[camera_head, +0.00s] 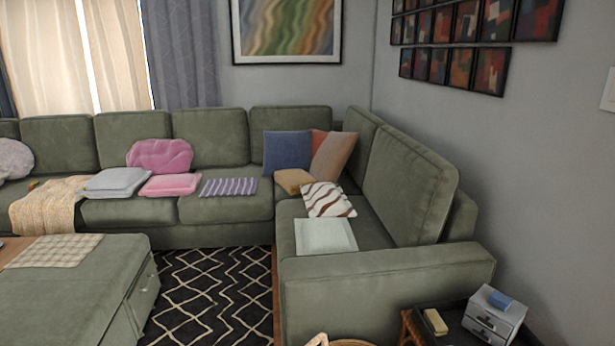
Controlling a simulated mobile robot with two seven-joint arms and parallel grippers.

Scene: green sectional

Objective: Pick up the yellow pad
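A small pale yellow pad (435,322) lies on the dark side table (453,316) at the lower right, left of a grey drawer box. Its top is in plain view and nothing covers it. Neither of my grippers shows in the head view.
The grey drawer box (494,315) carries a small blue pad (501,299). The green sectional's arm (390,278) stands just behind the side table. A wicker basket rim (352,343) shows at the bottom edge. A green ottoman (75,290) and a patterned rug (210,295) lie left.

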